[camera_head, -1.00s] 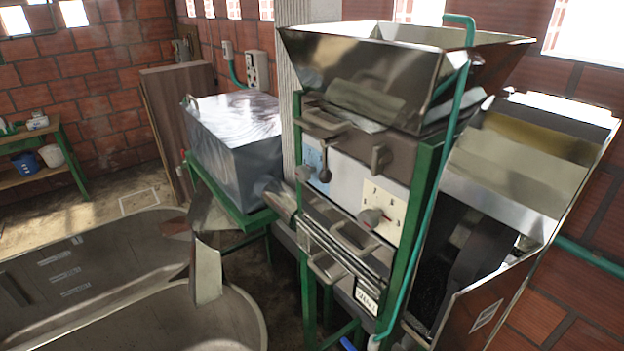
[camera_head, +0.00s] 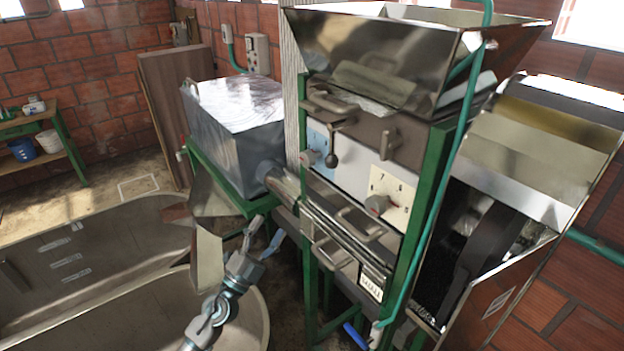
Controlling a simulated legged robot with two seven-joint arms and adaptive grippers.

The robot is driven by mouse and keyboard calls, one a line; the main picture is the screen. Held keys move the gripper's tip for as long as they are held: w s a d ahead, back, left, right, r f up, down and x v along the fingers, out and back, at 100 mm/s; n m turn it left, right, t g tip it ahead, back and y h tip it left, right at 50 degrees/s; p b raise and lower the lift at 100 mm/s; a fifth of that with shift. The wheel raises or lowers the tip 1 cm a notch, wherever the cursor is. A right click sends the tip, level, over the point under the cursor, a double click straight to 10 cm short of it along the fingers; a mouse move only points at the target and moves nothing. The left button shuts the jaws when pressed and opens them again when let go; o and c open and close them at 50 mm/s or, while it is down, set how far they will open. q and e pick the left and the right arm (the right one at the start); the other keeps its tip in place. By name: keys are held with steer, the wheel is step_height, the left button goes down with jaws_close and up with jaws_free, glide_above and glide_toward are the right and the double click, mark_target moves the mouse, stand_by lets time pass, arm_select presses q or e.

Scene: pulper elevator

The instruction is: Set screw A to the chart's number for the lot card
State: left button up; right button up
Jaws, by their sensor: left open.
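The steel pulper in its green frame stands at centre right. Its front panel has a knob on a blue plate (camera_head: 308,158) and a second knob (camera_head: 376,205) on a cream plate (camera_head: 394,190) with printed numbers. I cannot tell which knob is screw A, and the exact settings are too small to read. A small white card (camera_head: 371,283) with dark marks hangs low on the front; its text is unreadable. I make out no chart. My left gripper (camera_head: 265,234) is open and empty, below and left of the panel, apart from both knobs. My right gripper is out of view.
A steel hopper (camera_head: 375,60) tops the machine. Handles and a dark ball-ended lever (camera_head: 332,158) stick out from its front. A green pipe (camera_head: 440,200) runs down its right side. Concrete tanks (camera_head: 110,262) lie at lower left. A grey metal box (camera_head: 235,130) stands behind.

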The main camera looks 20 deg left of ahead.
arm_select(q)
steer(key=s+d+r+m+g+h, duration=0.25)
steer(key=r+m+g+h, duration=0.25)
steer(key=r+m+h, duration=0.4)
steer(key=m+g+y, duration=0.2)
steer(key=m+y, duration=0.5)
steer(key=y, duration=0.2)
glide_toward(303, 160)
steer(key=p+x, duration=0.6)
steer(key=x, duration=0.4)
steer(key=shift+w+d, duration=0.45)
steer(key=shift+d, duration=0.2)
steer(key=c, duration=1.2)
steer(key=shift+o, duration=0.2)
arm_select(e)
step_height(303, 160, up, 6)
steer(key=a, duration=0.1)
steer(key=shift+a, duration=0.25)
